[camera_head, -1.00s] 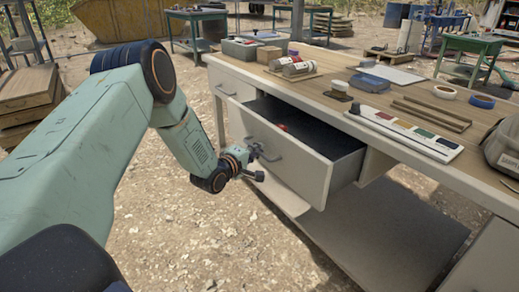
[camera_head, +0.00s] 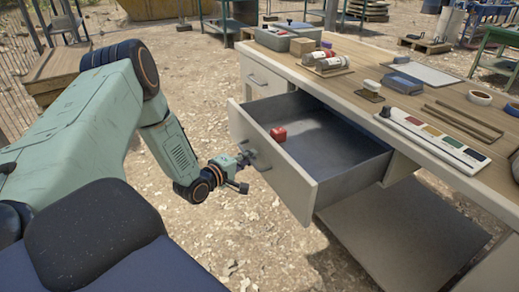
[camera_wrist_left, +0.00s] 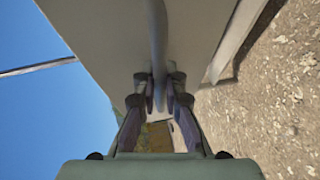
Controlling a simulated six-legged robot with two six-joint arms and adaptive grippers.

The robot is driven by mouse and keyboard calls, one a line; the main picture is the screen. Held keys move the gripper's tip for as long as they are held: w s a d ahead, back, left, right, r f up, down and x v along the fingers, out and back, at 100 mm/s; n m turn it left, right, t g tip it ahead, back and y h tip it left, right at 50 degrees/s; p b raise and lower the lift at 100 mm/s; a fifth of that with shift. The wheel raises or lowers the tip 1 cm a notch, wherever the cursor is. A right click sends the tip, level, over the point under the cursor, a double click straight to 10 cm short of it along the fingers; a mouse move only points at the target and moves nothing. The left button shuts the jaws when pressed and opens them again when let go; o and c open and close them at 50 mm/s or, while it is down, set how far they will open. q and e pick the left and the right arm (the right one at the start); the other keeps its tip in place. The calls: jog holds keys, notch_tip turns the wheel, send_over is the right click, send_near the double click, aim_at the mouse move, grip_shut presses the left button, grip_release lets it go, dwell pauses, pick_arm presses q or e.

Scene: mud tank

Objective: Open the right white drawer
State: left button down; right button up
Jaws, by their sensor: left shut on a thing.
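The white drawer (camera_head: 272,172) under the desk top is pulled well out, and its grey inside (camera_head: 330,140) shows. My left gripper (camera_head: 246,172) is at the drawer's front, shut on the grey bar handle (camera_head: 264,162). In the left wrist view the fingers (camera_wrist_left: 160,95) stand on both sides of the handle (camera_wrist_left: 158,45), with the pale drawer front behind it. My right gripper is not in view.
The wooden desk top (camera_head: 365,110) holds bottles, a box, a colour strip and tape rolls. A lower shelf (camera_head: 400,235) lies beneath. The gravel ground before the drawer is clear.

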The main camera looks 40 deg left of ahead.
pick_arm(q)
jog(key=shift+s+a+r, duration=0.1)
jog(key=shift+s+a, duration=0.2)
jog(key=shift+s, duration=0.15)
jog(key=c, duration=1.7)
grip_release()
jog(key=shift+s, duration=0.1)
jog(key=shift+s+d+r, duration=0.1)
jog(key=shift+s+r, duration=0.1)
jog(key=shift+s, duration=1)
jog(key=shift+s+a+r, duration=0.1)
jog(key=shift+s+r, duration=0.15)
jog(key=shift+s, duration=0.9)
jog(key=shift+s+d+r, duration=0.1)
jog(key=shift+s+r, duration=0.1)
jog(key=shift+s, duration=1)
